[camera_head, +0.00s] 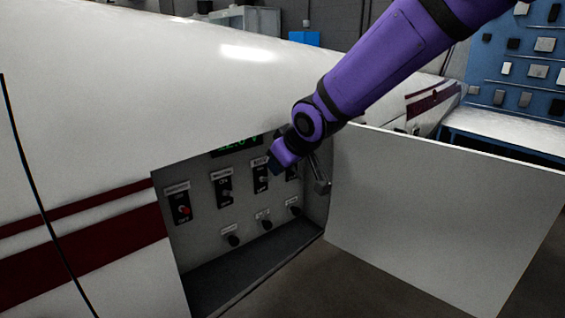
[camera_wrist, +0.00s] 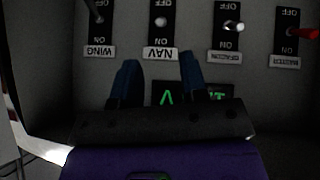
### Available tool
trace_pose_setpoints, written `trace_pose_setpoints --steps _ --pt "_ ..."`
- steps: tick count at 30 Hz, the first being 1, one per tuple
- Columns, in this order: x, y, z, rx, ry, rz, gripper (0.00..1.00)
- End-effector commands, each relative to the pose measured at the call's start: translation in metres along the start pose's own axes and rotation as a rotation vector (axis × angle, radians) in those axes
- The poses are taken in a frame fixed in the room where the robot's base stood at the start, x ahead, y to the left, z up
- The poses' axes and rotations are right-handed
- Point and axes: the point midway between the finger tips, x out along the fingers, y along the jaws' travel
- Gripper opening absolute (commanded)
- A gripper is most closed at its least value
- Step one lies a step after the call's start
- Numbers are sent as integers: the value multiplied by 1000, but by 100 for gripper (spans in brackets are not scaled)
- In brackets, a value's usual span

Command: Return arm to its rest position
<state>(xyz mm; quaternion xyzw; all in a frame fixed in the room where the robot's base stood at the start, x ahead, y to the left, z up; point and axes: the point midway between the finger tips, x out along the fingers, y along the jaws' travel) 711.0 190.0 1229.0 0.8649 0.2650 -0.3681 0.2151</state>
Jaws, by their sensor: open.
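My purple arm reaches down from the upper right in the head view. My gripper (camera_head: 275,167) is at the open compartment in the white fuselage, in front of the switch panel (camera_head: 205,235). In the wrist view my gripper (camera_wrist: 157,62) shows two blue fingers spread apart, with nothing between them. That view is upside down and shows toggle switches labelled WING, NAV (camera_wrist: 160,22), BEACON and, with a red lever, MASTER (camera_wrist: 302,33). The fingertips are near the NAV label; whether they touch the panel I cannot tell. A green display (camera_wrist: 170,95) is partly hidden by the gripper.
An open white door panel (camera_head: 435,215) stands just right of the compartment, close to my arm. The white fuselage (camera_head: 110,100) curves above and left. A blue pegboard (camera_head: 520,70) and a workbench (camera_head: 510,128) are at the right back. Knobs (camera_head: 232,240) line the lower panel.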

Motion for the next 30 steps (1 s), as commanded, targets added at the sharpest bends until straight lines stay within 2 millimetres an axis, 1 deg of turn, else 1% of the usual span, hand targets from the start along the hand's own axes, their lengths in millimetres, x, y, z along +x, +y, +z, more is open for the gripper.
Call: trace_pose_setpoints --steps 2,5,8,11,12,14,15,19,22,25,30 --pt "-1 0 0 1 0 1 40" --pt "-7 6 2 12 -5 9 40" --pt "-24 17 8 39 -18 29 40" --pt "-53 35 22 85 -42 62 40" --pt "-68 43 29 110 -56 78 40" --pt "-89 53 41 148 -76 99 40" --pt "-104 60 50 174 -90 113 40" --pt "-148 74 81 260 -133 153 40" --pt "-182 79 105 326 -162 177 40" --pt "-212 80 131 394 -191 197 40" --pt "-258 71 176 507 -235 221 40"
